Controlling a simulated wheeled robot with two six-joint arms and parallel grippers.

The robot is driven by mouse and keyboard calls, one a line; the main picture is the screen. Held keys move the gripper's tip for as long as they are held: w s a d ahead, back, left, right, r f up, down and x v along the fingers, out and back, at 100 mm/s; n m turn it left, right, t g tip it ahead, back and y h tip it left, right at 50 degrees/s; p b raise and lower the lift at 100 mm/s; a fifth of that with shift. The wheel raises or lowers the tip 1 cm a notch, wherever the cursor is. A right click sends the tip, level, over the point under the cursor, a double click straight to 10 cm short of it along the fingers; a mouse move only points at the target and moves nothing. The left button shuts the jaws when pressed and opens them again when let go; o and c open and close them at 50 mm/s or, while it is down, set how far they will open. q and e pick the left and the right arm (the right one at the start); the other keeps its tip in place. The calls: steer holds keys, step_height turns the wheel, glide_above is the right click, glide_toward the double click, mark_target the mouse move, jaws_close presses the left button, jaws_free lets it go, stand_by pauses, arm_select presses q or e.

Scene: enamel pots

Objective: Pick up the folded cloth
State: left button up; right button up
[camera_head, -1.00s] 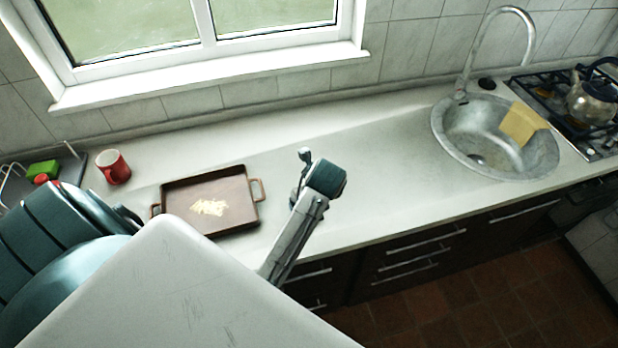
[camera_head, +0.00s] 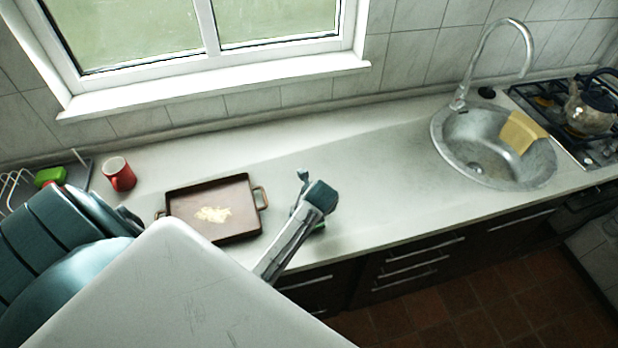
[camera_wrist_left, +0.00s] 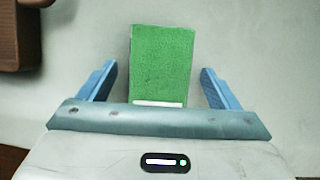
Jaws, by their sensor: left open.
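A flat green rectangle, which looks like the folded cloth (camera_wrist_left: 160,60), lies on the counter in the left wrist view, with a white strip at its near edge. In the head view only a small green bit (camera_head: 320,226) shows beside my left gripper (camera_head: 313,190); the rest is hidden behind the gripper. In the left wrist view my left gripper (camera_wrist_left: 160,84) is open, one blue finger on each side of the cloth with a gap to both sides. I cannot tell the height of the fingertips above the counter. My right gripper is not in view.
A brown tray (camera_head: 185,203) with pale bits on it is left of the gripper. A yellow cloth (camera_head: 521,132) hangs over the sink rim (camera_head: 440,150). The counter between gripper and sink is clear.

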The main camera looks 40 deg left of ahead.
arm_select(q)
steer(key=shift+f, duration=0.2)
steer(key=shift+c, duration=0.3)
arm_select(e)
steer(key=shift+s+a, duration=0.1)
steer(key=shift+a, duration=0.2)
arm_select(q)
steer(key=c, duration=1)
